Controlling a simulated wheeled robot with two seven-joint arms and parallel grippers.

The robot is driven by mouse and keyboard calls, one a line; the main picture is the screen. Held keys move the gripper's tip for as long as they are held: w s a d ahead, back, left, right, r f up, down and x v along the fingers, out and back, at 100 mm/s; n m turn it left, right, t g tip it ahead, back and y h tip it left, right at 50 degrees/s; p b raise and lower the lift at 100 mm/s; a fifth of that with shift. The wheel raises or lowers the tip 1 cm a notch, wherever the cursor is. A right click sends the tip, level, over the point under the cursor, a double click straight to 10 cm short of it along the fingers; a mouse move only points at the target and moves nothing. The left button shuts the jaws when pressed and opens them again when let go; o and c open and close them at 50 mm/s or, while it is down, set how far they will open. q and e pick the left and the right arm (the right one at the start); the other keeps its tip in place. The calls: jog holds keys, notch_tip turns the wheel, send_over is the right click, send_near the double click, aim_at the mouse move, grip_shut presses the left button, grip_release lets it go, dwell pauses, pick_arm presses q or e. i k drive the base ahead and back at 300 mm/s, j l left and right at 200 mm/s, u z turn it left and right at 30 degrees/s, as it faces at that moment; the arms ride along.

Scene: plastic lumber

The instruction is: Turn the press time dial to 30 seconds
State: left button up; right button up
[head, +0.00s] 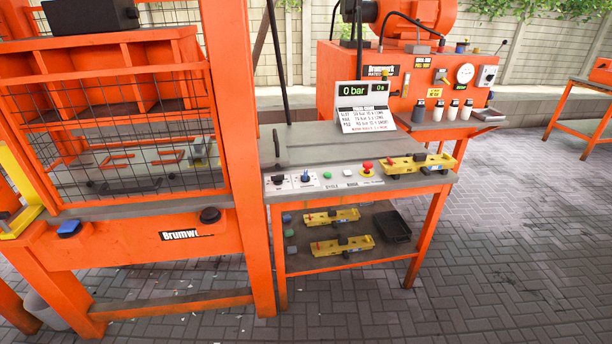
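A control strip (320,184) runs along the front edge of the orange-legged side table beside the press. A display (361,92) above reads "0 bar" and what looks like "0 s". Neither gripper is in view.
The orange press (236,120) with a mesh guard stands left. A yellow tool (418,164) lies on the table's right end; two similar ones (332,217) (342,245) and a black tray (392,227) sit on the lower shelf. Paved floor (500,240) is clear at right.

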aim_at(305, 178)
jog(key=i+l+u, duration=0.7)
jog(key=i, duration=0.15)
